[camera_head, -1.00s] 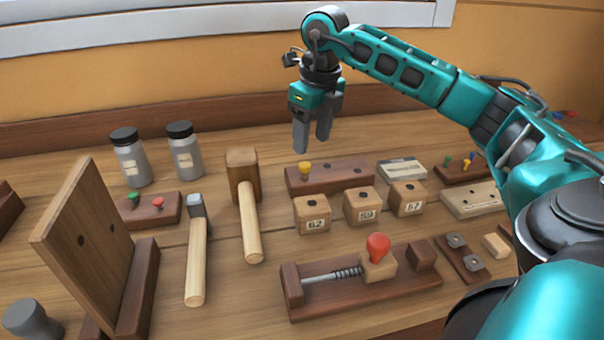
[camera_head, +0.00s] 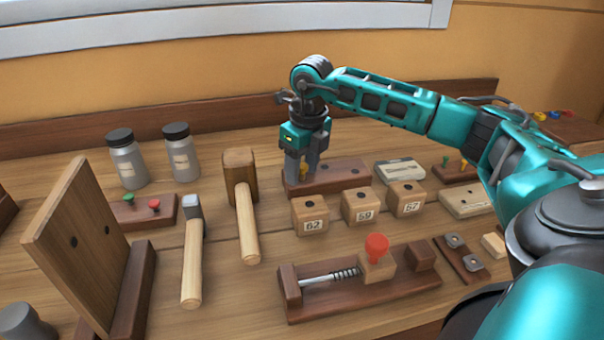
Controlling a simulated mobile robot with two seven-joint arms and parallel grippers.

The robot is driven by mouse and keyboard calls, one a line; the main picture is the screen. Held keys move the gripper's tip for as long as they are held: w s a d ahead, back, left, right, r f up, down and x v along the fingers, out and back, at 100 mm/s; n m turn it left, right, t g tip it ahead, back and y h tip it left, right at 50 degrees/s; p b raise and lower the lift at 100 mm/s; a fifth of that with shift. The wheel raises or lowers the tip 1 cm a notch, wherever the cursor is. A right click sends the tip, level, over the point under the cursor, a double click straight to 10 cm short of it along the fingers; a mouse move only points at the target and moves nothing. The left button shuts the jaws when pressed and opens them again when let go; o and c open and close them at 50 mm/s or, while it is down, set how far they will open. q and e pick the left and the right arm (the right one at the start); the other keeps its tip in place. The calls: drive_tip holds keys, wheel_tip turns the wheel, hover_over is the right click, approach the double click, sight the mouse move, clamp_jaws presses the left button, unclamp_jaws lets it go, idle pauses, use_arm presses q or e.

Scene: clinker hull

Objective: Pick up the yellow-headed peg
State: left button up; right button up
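The yellow-headed peg (camera_head: 304,173) stands in the long dark wooden block (camera_head: 343,172) at the back middle of the bench. Only part of its yellow head shows, between the fingers of my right gripper. My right gripper (camera_head: 302,175) points down over the left end of that block, with a finger on each side of the head. The fingers look apart, about as wide as before; contact with the peg cannot be made out. My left gripper is not in view.
Numbered wooden cubes (camera_head: 310,215) stand just in front of the block. A mallet (camera_head: 243,205) lies close on the left. A screw clamp (camera_head: 360,283) with a red knob is in front. Two grey jars (camera_head: 181,154) stand at the back left.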

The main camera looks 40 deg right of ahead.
clamp_jaws()
drive_tip(key=shift+r, duration=0.15)
